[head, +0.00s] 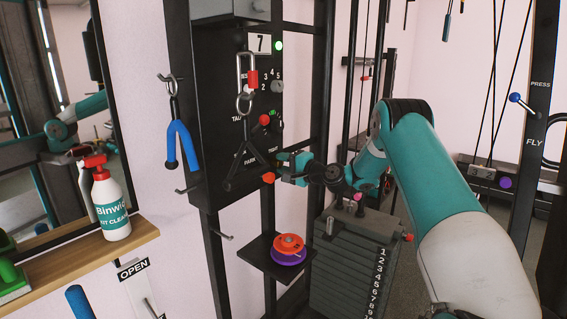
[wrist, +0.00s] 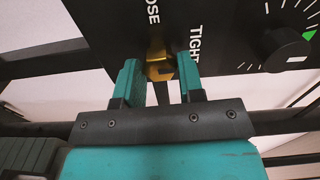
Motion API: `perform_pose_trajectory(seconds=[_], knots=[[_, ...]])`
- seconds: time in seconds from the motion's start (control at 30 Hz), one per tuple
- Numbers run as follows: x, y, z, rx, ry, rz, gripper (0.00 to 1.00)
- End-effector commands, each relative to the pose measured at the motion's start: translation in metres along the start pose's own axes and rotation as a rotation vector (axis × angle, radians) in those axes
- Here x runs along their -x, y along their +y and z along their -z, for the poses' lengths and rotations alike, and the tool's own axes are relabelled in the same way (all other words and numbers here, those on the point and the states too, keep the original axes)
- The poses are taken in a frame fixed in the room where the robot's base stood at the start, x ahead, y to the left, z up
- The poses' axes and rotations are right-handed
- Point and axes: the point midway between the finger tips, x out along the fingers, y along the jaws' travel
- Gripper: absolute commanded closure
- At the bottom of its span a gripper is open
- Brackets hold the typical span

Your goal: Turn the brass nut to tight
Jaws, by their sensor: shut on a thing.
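The brass nut (wrist: 157,66) sits on the black panel (wrist: 225,25), between my teal fingers in the wrist view. My gripper (wrist: 160,76) is shut on it, one finger on each side. The word TIGHT is printed to the right of the nut, and a word ending in OSE shows above it, cut off by the frame edge. In the head view my gripper (head: 284,170) is at the lower right of the black panel (head: 212,130), and I cannot make out the nut there.
A black knob (wrist: 287,50) with a dial and green mark is right of the nut. A carabiner (head: 247,72) and black strap hang left of my gripper. Below, a small shelf (head: 262,262) holds orange and purple discs (head: 289,245). A weight stack (head: 345,268) stands below my arm.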

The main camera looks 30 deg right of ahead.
Motion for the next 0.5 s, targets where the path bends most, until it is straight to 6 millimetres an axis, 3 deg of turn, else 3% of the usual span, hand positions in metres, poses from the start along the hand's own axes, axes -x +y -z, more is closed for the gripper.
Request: perform_pose_trajectory(seconds=[0.5], knots=[[0.0005, 0.0006, 0.0010, -0.068, 0.002, 0.000, 0.88]])
